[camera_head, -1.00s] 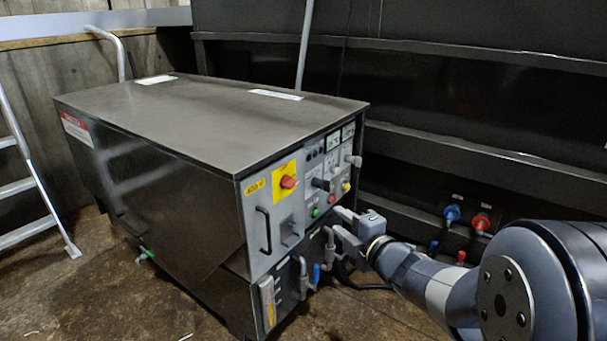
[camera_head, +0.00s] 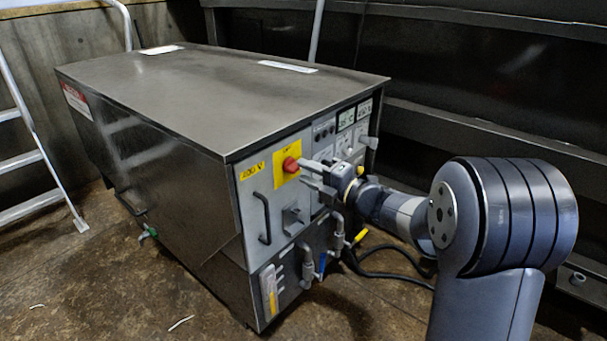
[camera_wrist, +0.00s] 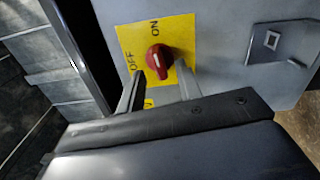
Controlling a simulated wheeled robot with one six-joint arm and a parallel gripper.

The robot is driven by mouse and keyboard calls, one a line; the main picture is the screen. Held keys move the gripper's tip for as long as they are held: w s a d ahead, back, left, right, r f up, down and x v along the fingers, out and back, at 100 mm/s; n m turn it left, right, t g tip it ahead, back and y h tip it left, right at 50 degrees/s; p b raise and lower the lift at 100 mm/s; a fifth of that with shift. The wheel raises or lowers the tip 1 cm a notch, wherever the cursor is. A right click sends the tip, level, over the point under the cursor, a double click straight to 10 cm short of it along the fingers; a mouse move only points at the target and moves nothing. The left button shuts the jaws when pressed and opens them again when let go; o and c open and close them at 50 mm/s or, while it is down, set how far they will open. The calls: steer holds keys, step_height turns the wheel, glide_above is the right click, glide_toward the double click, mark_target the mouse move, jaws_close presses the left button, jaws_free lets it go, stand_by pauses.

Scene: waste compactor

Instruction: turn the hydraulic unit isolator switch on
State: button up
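The isolator switch is a red rotary knob (camera_head: 290,165) on a yellow plate (camera_head: 280,172) at the upper left of the hydraulic unit's grey front panel (camera_head: 250,215). My gripper (camera_head: 309,172) is in front of the panel, just right of the knob. In the wrist view my gripper (camera_wrist: 160,83) is open, its two fingers apart and pointing at the knob, one on each side below it. I cannot tell whether they touch it.
A black handle (camera_head: 262,218) and a grey latch (camera_head: 295,220) are below the plate. Pipes and hoses (camera_head: 338,232) stick out at the lower right. Digital displays (camera_head: 355,114) are at the panel's upper right. A ladder (camera_head: 40,150) leans at the left.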

steer(key=shift+x, duration=0.95)
steer(key=shift+c, duration=0.2)
jaws_close()
